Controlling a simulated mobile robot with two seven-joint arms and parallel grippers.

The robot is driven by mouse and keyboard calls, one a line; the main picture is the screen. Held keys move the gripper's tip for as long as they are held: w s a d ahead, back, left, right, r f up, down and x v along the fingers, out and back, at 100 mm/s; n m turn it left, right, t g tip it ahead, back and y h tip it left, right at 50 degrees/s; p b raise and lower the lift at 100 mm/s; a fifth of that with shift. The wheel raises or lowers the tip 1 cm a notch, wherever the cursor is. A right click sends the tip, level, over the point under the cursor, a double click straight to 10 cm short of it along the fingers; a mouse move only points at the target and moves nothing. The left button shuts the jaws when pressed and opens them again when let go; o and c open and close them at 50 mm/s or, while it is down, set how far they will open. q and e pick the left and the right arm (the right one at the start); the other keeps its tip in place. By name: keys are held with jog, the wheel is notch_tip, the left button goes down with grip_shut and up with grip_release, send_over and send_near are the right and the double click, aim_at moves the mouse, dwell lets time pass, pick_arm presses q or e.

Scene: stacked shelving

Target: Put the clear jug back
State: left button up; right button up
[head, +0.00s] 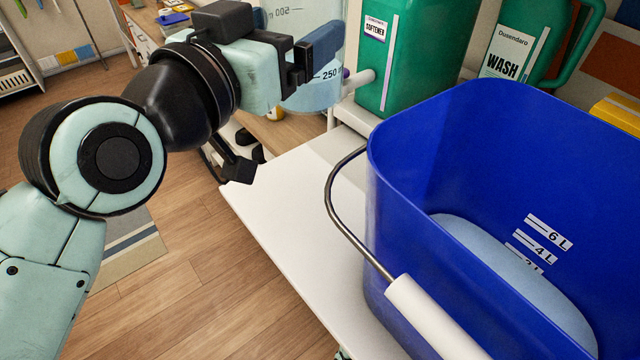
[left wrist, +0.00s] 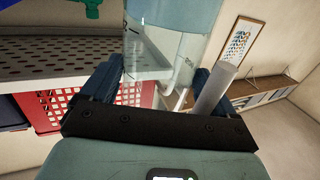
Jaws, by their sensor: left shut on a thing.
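The clear jug (head: 312,98) is a see-through vessel with volume marks, at the top middle of the head view. It looks pale blue, and its top is cut off by the frame. My left gripper (head: 308,62) is shut on the jug, with a dark blue finger against its side. In the left wrist view the jug (left wrist: 172,38) stands between the two blue fingers, its upper part out of frame. The jug is in front of the green softener container (head: 415,60), close to its spout. My right gripper is not in view.
A large blue bucket (head: 390,190) with volume marks and pale blue liquid (head: 500,265) fills the right side. A white surface (head: 275,205) lies beside it, partly clear. A green wash container (head: 520,45) stands behind. A red basket (left wrist: 50,108) sits below a perforated shelf (left wrist: 50,66).

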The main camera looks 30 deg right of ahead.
aim_at(290, 109)
pick_arm(q)
jog(key=shift+d, duration=0.1)
notch_tip(290, 109, down, 7)
jog(key=b, duration=0.3)
jog(key=shift+b, duration=0.4)
notch_tip(290, 109, down, 12)
jog(key=b, duration=0.7)
jog(key=shift+f+b, duration=0.25)
jog(key=shift+b, duration=0.15)
jog(key=shift+f, duration=0.25)
jog(key=shift+r, duration=0.1)
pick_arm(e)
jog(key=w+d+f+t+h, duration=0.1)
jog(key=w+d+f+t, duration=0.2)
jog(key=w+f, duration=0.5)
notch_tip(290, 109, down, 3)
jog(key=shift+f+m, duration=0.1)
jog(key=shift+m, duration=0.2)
